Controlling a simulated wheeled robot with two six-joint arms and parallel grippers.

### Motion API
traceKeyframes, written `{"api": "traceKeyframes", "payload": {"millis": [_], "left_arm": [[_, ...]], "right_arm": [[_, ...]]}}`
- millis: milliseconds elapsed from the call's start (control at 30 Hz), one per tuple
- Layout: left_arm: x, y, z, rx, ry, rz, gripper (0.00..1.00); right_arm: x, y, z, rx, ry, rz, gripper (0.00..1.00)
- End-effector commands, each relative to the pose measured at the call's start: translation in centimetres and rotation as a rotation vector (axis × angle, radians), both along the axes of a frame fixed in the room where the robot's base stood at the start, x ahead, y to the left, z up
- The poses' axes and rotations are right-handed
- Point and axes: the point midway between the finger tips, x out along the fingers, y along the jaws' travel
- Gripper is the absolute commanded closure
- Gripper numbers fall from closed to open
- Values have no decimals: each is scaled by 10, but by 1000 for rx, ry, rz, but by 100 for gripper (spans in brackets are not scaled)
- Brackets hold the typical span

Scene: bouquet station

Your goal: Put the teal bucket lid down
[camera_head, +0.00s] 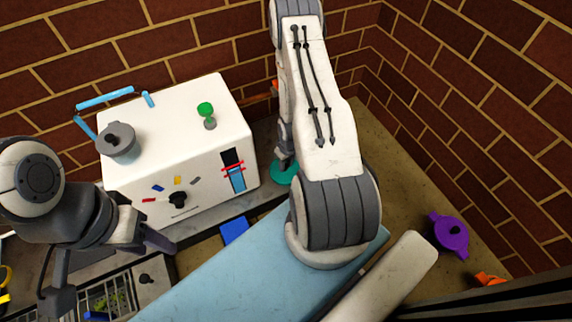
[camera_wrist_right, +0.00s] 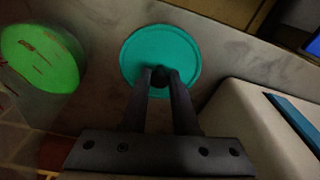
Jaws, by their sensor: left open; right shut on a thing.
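The teal bucket lid (camera_wrist_right: 160,38) is a round disc with a dark knob. In the right wrist view my right gripper (camera_wrist_right: 160,78) is shut on that knob. In the head view the lid (camera_head: 284,174) shows only partly beside the white box, low near the grey counter; my right arm covers the rest. I cannot tell if it touches the counter. My left gripper (camera_head: 108,266) is open and empty at the lower left, above a wire rack.
A white box (camera_head: 170,140) with a grey pot, a green knob and a dial stands left of the lid. A purple lid (camera_head: 448,236) lies at the right. A bright green disc (camera_wrist_right: 40,55) is left of the teal lid. Bare grey counter (camera_wrist_right: 95,95) surrounds it.

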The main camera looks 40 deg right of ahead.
Motion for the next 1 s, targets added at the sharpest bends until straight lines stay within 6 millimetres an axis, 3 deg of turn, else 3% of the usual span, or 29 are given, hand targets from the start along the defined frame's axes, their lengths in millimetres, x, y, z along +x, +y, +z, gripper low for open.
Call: {"api": "traceKeyframes", "payload": {"millis": [67, 100, 133, 167, 433, 567, 1000], "left_arm": [[0, 0, -2, 0, 0, 0, 50], [0, 0, -1, 0, 0, 0, 50], [0, 0, -1, 0, 0, 0, 50], [0, 0, -1, 0, 0, 0, 50], [0, 0, -1, 0, 0, 0, 50], [0, 0, 6, 0, 0, 0, 50], [0, 0, 60, 0, 0, 0, 50]], "right_arm": [[0, 0, -4, 0, 1, 0, 100], [0, 0, -2, 0, 0, 0, 57], [0, 0, -2, 0, 0, 0, 45], [0, 0, -2, 0, 1, 0, 42], [0, 0, -2, 0, 0, 0, 42], [0, 0, 8, 0, 0, 0, 42], [-11, 0, 96, -1, 0, -1, 42]]}}
